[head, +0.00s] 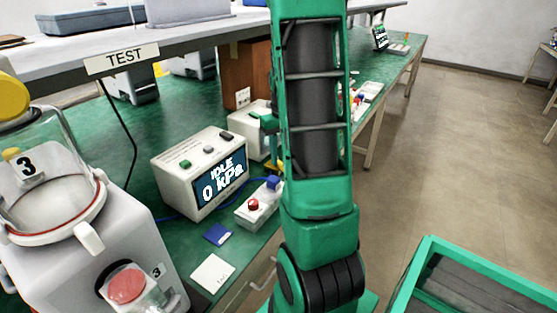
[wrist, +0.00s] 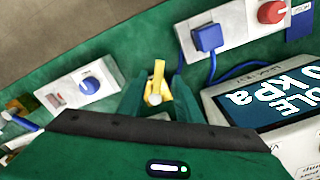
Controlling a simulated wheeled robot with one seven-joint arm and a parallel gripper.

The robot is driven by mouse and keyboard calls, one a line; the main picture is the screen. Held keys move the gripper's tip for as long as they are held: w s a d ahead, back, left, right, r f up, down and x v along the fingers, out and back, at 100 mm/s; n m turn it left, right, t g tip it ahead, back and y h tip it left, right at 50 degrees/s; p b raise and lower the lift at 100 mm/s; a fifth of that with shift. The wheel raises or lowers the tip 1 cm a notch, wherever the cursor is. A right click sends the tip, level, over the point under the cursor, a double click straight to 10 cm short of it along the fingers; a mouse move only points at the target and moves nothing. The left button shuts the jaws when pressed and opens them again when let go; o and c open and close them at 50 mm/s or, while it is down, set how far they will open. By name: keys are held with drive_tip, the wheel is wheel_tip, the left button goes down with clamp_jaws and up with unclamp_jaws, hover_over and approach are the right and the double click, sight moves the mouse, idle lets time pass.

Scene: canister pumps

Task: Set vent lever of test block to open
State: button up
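A yellow lever (wrist: 158,75) with a pale rounded end stands between the fingers of my gripper (wrist: 158,100) in the wrist view. The fingers flank it closely, and I cannot tell whether they press on it. The body under the lever is mostly hidden by my gripper. In the head view, my green gripper (head: 266,122) is partly hidden behind my arm, beside a white box (head: 247,128) behind the pressure display unit (head: 200,170).
A white block (head: 258,205) with a red knob and blue plug sits in front of the display. A panel with a blue knob (wrist: 80,88) lies left of the lever. Canister pump 3 (head: 80,240) stands front left. A shelf marked TEST (head: 122,58) overhangs the green bench.

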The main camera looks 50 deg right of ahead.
wheel_tip(320, 180, up, 8)
drive_tip(key=shift+w+r, duration=0.15)
drive_tip(key=shift+r, duration=0.1)
drive_tip(key=shift+a, duration=0.15)
idle(0.5)
drive_tip(key=s+a+m, duration=0.1)
drive_tip(key=s+a, duration=1.7)
drive_tip(key=a, duration=0.2)
drive_tip(key=shift+s+a+m, duration=0.15)
drive_tip(key=shift+m, duration=0.15)
drive_tip(key=shift+w+f, duration=0.25)
drive_tip(key=shift+w, duration=0.35)
